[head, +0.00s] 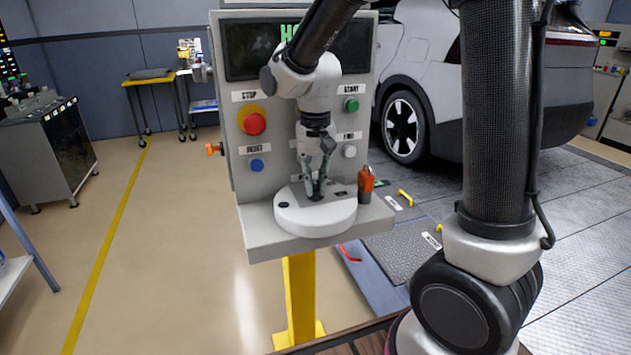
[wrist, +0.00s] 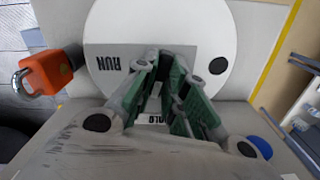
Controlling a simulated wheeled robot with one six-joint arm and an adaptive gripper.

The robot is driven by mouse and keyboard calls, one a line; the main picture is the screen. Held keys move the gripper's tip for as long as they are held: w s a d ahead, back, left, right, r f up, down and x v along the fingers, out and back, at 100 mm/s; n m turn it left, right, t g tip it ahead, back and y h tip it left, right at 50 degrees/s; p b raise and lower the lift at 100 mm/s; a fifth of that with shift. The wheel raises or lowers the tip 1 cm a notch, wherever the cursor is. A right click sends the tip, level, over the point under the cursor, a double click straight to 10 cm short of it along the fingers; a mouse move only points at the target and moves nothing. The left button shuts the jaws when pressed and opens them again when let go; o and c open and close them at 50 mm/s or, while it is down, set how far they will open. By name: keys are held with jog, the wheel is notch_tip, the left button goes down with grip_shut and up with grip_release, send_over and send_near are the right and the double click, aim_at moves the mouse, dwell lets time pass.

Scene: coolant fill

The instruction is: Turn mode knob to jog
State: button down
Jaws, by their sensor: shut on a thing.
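The mode knob (head: 316,196) is a small dark piece on top of a round white housing (head: 300,220) on the pedestal's shelf. My gripper (head: 316,188) points down over the housing, its green-padded fingers shut on the knob. In the wrist view the gripper (wrist: 172,62) covers most of the knob, and only dark bits show between the fingertips. Another label (wrist: 150,119) is partly hidden behind the fingers. The knob's pointing direction and a jog mark cannot be made out.
An orange padlock (head: 366,184) stands on the shelf just right of the housing. The upright panel behind holds a red stop button (head: 255,123), a green start button (head: 351,105) and a blue button (head: 257,165). A car (head: 420,70) stands behind.

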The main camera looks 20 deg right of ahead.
jog(key=m, duration=0.5)
jog(key=shift+m, duration=0.3)
dwell(0.4)
jog(key=c, duration=1.5)
grip_release()
jog(key=shift+o, duration=0.2)
jog(key=shift+r, duration=0.1)
notch_tip(320, 180, up, 12)
